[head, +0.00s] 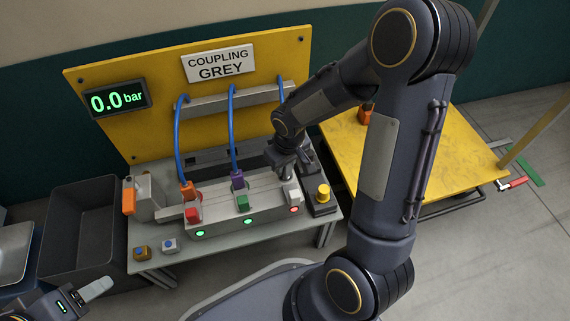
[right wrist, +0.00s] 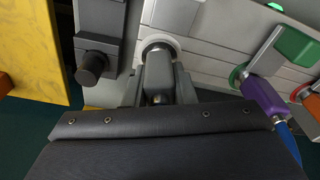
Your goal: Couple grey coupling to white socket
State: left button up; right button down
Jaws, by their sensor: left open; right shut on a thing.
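My right gripper (head: 284,168) is at the right end of the manifold and is shut on the grey coupling, which shows in the right wrist view (right wrist: 158,75). The coupling's front end is at the white-ringed socket (right wrist: 160,43), lined up with it; I cannot tell whether it is seated. The white block (head: 292,195) of that socket stands in front, with a red-lit lamp (head: 294,209) below it. In the head view the arm and gripper mostly hide the grey coupling. My left gripper (head: 97,290) is open and empty at the lower left, away from the bench.
The orange coupling (head: 187,189) and purple coupling (head: 237,179) sit at the sockets with the red block (head: 193,215) and green block (head: 242,202); their lamps are green. The display (head: 117,99) reads 0.0 bar.

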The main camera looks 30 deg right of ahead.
jog(key=c, duration=1.1)
grip_release()
jog(key=shift+r, duration=0.1)
jog(key=r+p, duration=0.1)
jog(key=r, duration=0.1)
jog(key=r+p, duration=0.1)
jog(key=r, duration=0.1)
jog(key=s+r+p, duration=0.1)
jog(key=r+p, duration=0.1)
jog(key=r, duration=0.1)
jog(key=shift+r, duration=0.3)
